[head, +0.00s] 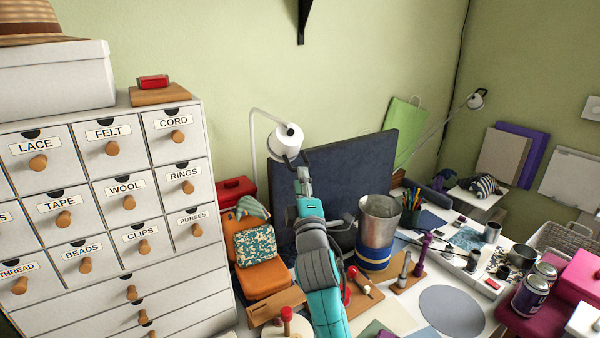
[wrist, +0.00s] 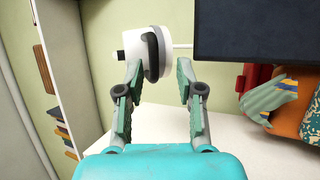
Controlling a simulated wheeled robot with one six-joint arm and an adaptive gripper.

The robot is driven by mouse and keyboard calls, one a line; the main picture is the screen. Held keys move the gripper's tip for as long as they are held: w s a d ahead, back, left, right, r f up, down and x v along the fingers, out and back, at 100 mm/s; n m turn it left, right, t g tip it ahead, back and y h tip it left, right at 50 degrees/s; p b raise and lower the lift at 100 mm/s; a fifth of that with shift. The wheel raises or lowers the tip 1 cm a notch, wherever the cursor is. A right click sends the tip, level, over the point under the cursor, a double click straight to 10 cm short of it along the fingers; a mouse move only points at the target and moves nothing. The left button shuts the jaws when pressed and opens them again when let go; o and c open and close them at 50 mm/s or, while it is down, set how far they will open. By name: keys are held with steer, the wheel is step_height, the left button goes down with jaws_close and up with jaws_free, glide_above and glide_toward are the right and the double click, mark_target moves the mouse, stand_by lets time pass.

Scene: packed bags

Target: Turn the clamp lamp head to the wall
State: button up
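The lamp head (head: 286,138) is white and hangs from a thin bent white stem (head: 252,135) in front of the green wall, just right of the drawer cabinet. In the wrist view the lamp head (wrist: 131,42) shows a black curved handle (wrist: 152,55) on its side. My gripper (wrist: 158,75) is open, with its green fingers apart on either side of the handle and lamp rim. The left fingertip overlaps the lamp; I cannot tell whether it touches. In the head view my arm reaches up to just below the lamp, and the fingertips are hard to make out.
A dark blue panel (head: 345,185) stands right behind my arm. The labelled drawer cabinet (head: 105,240) is on the left. An orange bag (head: 262,277), a metal bucket (head: 380,218) and tools crowd the table. A second lamp (head: 476,100) is far right.

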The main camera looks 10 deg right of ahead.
steer(key=v, duration=0.7)
steer(key=shift+s, duration=0.2)
steer(key=shift+f, duration=0.1)
steer(key=c, duration=0.4)
steer(key=d+r+g, duration=0.1)
steer(key=d, duration=0.1)
steer(key=w+d+r+g, duration=0.1)
steer(key=d+r, duration=0.1)
steer(key=d+r+g, duration=0.1)
steer(key=d, duration=0.1)
steer(key=shift+w+d+r+m, duration=0.15)
steer(key=shift+w+d+m, duration=0.05)
steer(key=shift+d+m, duration=0.2)
jaws_close()
steer(key=s+r+n+g+y, duration=0.5)
steer(key=s+n+y, duration=0.2)
steer(key=x, duration=1.4)
steer(key=shift+w, duration=0.15)
